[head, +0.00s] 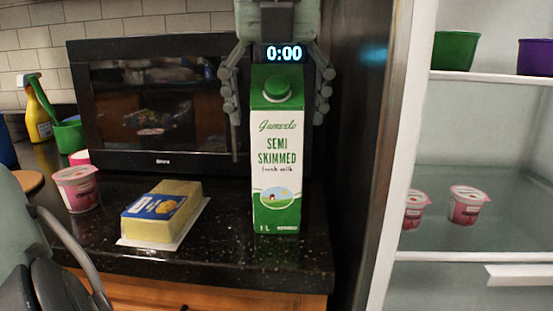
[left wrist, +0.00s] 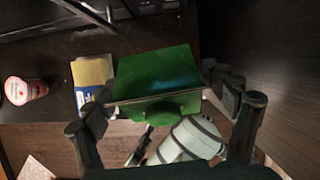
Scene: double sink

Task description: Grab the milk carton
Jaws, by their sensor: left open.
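The milk carton (head: 277,150), white and green with a green cap and "Semi Skimmed" on its front, stands upright on the dark counter near its right end. My left gripper (head: 278,125) comes down from above with its fingers spread on either side of the carton's upper part. In the left wrist view the carton's green top (left wrist: 155,75) fills the space between the two open fingers (left wrist: 162,98). I cannot tell whether either finger touches it.
A black microwave (head: 150,95) stands behind the carton. A cheese or butter block (head: 165,212) and a pink yoghurt cup (head: 76,188) sit to its left. Open fridge shelves (head: 475,255) with cups are at the right. The counter (head: 225,250) is clear around the carton's base.

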